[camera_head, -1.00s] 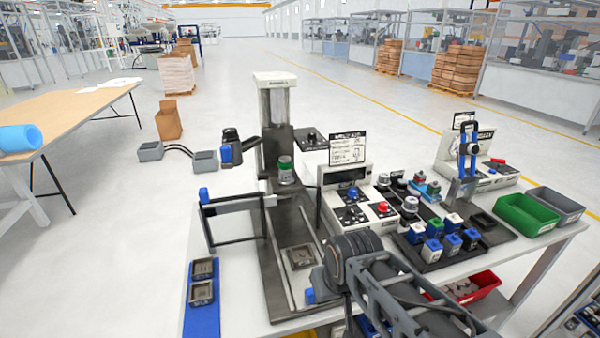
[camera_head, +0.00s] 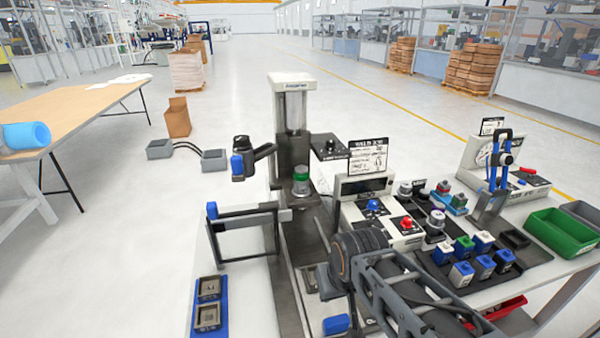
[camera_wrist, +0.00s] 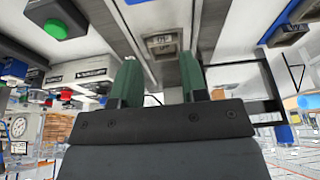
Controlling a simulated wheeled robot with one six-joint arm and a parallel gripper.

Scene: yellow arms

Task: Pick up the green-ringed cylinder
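The green-ringed cylinder (camera_head: 301,180) stands upright on the dark fixture at the foot of the grey column (camera_head: 291,112). It is grey with a green band near its top. My gripper shows in the wrist view (camera_wrist: 160,70), with two green fingers apart and nothing between them. In the head view my dark arm crosses the lower right, in front of the cylinder; my fingertips cannot be made out there. I do not clearly see the cylinder in the wrist view. A green round top on a grey body (camera_wrist: 57,30) shows there at upper left, and I cannot tell what it is.
A control box (camera_head: 372,212) with blue and red knobs stands right of the column. A rack of colored blocks (camera_head: 475,262) and a green bin (camera_head: 560,234) lie further right. A grey side arm (camera_head: 245,220) juts left of the fixture. A blue tray (camera_head: 209,305) sits front left.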

